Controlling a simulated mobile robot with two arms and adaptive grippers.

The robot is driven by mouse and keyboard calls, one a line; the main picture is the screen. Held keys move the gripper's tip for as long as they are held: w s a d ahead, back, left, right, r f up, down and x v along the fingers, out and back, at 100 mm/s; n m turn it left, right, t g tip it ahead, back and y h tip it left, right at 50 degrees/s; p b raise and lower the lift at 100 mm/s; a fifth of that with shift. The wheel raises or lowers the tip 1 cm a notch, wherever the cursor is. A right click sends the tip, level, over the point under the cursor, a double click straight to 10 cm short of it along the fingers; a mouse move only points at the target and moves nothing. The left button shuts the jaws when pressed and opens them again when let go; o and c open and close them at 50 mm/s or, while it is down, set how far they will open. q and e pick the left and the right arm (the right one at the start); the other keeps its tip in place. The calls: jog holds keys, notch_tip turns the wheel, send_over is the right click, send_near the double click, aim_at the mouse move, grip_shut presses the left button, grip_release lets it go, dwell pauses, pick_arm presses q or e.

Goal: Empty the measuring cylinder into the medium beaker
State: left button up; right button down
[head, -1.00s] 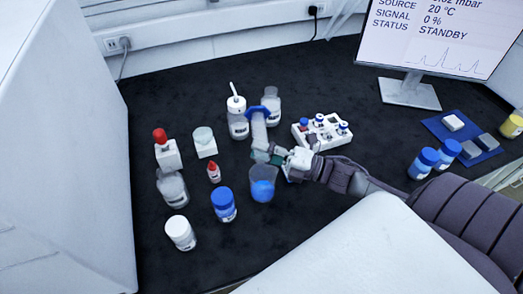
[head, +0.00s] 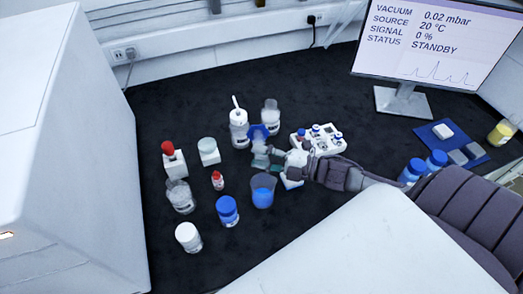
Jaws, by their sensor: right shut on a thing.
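The measuring cylinder (head: 259,145) is clear, with a blue foot (head: 258,131). My right gripper (head: 271,156) is shut on it and hides part of it. The cylinder is tilted, its foot toward the back and its other end toward the beaker. A clear beaker (head: 263,191) with blue liquid stands upright on the dark bench, just in front of the gripper. The cylinder's mouth is hard to make out, and I cannot tell whether liquid is flowing. My left gripper is not in view.
A wash bottle (head: 239,130) and a clear bottle (head: 271,113) stand behind the cylinder. A white vial rack (head: 318,140) is to the right. A clear vessel (head: 180,197), a blue-capped jar (head: 227,211) and a red-capped bottle (head: 217,181) stand to the left.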

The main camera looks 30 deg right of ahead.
jog(key=shift+r+m, duration=0.3)
jog(key=shift+m, duration=0.1)
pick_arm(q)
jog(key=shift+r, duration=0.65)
pick_arm(e)
jog(key=shift+w+f, duration=0.1)
